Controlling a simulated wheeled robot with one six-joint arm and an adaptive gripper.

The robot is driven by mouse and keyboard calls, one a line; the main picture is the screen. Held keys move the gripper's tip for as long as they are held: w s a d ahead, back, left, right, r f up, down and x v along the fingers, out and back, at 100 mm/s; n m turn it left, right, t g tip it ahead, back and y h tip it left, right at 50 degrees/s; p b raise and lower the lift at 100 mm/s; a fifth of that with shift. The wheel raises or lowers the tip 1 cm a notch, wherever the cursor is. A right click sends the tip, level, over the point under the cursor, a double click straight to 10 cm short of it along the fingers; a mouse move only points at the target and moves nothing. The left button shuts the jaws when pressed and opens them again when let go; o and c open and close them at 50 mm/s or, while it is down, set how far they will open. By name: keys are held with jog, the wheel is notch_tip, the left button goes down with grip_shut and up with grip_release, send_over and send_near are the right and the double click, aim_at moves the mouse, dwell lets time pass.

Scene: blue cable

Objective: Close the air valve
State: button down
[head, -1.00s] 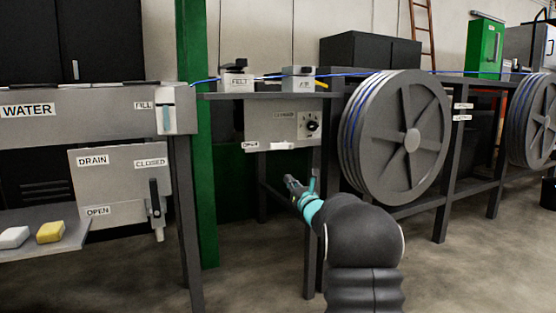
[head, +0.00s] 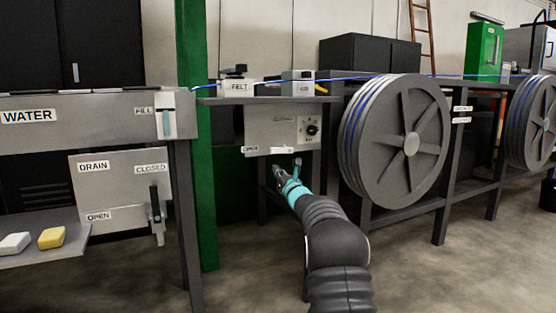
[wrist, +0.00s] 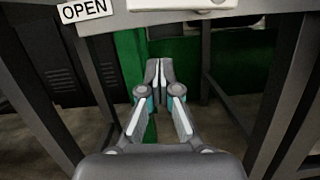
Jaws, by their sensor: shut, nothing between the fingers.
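The air valve panel (head: 268,128) is a grey box under the bench, with an OPEN label (head: 250,149) at its lower left and a CLOSED label (head: 284,119) higher up. A white lever (head: 262,150) lies level along its lower edge, beside the OPEN label. In the wrist view, the lower edge of the panel, the OPEN label (wrist: 84,10) and part of the white lever (wrist: 180,4) show at the top. My gripper (wrist: 159,68) is shut and empty. In the head view, my gripper (head: 287,166) is just below the panel and lever, apart from them as far as I can tell.
A black dial (head: 312,129) is on the panel's right. A large cable reel (head: 395,142) stands right of the panel, and a green post (head: 196,130) stands left. Bench legs flank my gripper. The DRAIN panel (head: 120,190) with its black lever is farther left.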

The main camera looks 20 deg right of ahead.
aim_at(280, 149)
jog(key=shift+d+r+p, duration=0.2)
jog(key=shift+r+p, duration=0.2)
jog(key=shift+r, duration=1.6)
jog(key=shift+r+m, duration=0.1)
jog(key=shift+m, duration=0.3)
